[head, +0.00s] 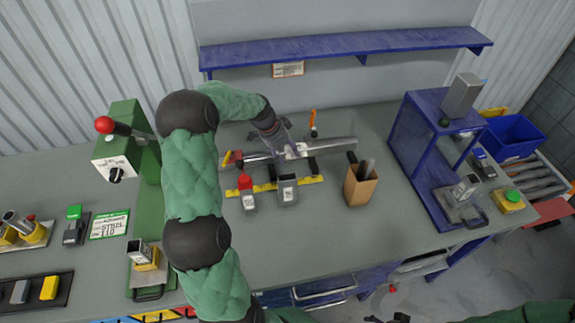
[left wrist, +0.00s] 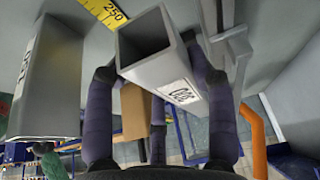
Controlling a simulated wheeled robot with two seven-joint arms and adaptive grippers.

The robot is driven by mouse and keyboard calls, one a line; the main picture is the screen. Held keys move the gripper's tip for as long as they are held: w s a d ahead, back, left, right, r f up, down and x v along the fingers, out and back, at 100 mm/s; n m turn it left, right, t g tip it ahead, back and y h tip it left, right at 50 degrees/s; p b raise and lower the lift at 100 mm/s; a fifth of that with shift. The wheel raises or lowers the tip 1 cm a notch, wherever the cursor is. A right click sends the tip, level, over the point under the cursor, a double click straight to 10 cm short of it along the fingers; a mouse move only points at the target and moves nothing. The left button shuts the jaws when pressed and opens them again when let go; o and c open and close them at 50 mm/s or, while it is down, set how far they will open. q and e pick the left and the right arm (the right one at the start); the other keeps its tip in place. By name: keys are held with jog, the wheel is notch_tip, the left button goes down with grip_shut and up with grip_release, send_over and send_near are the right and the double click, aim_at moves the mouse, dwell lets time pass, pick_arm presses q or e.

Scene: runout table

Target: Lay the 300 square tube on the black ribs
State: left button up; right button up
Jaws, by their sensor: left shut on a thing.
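My left gripper (head: 292,151) is shut on a grey square tube (head: 303,148) over the far middle of the bench. In the left wrist view the tube (left wrist: 170,62) points its open end up toward the camera's top edge, and its label appears to read 300 upside down. The fingers hold it from both sides. The black ribs (head: 312,168) lie just below and beside the tube, partly hidden by it and the gripper. I cannot tell whether the tube touches them. Dark parts at the bottom edge may be my right gripper (head: 400,317), mostly cut off.
A yellow ruler strip (head: 265,187) runs in front of the ribs. A red-topped block (head: 246,193) and a grey block (head: 287,190) stand at it. A brown box (head: 361,187) stands to the right, and a blue stand (head: 419,150) beyond.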

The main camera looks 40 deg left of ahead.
pick_arm(q)
notch_tip(320, 180, down, 7)
jog(key=shift+r+b, duration=0.15)
jog(key=shift+b, duration=0.2)
jog(key=shift+r, duration=0.1)
jog(key=o, duration=1.5)
jog(key=p+v, duration=0.1)
jog(key=v, duration=1.1)
